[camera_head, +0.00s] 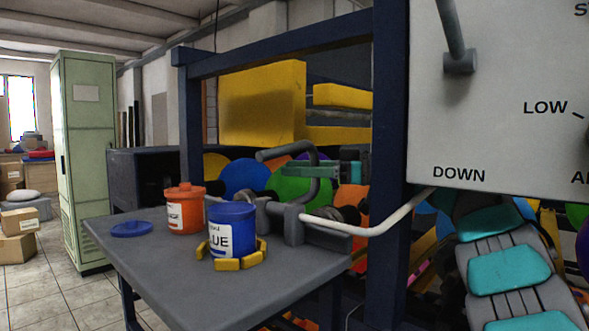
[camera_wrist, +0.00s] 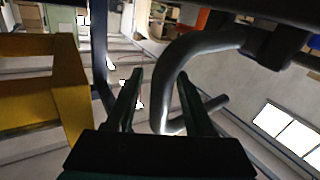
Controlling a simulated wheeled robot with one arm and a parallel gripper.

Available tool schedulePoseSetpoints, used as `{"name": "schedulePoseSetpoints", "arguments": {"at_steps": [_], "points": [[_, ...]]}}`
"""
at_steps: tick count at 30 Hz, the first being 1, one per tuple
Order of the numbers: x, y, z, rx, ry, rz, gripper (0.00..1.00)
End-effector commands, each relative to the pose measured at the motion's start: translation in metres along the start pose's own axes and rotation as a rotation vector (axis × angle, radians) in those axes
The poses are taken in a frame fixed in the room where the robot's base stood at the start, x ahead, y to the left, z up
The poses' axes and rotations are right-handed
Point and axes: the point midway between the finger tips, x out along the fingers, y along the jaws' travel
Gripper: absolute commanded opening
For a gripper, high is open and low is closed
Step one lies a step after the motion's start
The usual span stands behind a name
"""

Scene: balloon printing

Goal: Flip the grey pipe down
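The grey pipe (camera_head: 314,185) is a bent tube at the back of the grey table. It rises from a fitting by the blue bucket, and its upper end bends over to the left. My teal gripper (camera_head: 290,170) is at the pipe's upright part, with its fingers pointing left. In the wrist view the pipe (camera_wrist: 164,82) curves down between the two spread fingers of my gripper (camera_wrist: 160,78). A gap shows beside the left finger, and the pipe looks closer to the right one. I cannot tell whether it touches either finger.
An orange bucket (camera_head: 185,212) and a blue bucket (camera_head: 232,232) in a yellow holder (camera_head: 228,264) stand on the table (camera_head: 165,270). A blue lid (camera_head: 131,229) lies at left. A dark blue frame post (camera_head: 387,180) and a white panel (camera_head: 500,100) stand at right.

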Motion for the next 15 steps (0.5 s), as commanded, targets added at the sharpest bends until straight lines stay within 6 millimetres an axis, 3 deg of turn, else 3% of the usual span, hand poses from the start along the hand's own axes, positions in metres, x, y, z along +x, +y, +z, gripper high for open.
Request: {"name": "schedulePoseSetpoints", "arguments": {"at_steps": [1,15], "points": [[0.0001,-0.0001,0.0000,0.000,0.000,0.000,0.50],[0.0002,-0.0001,-0.0001,0.000,0.000,0.000,0.00]]}}
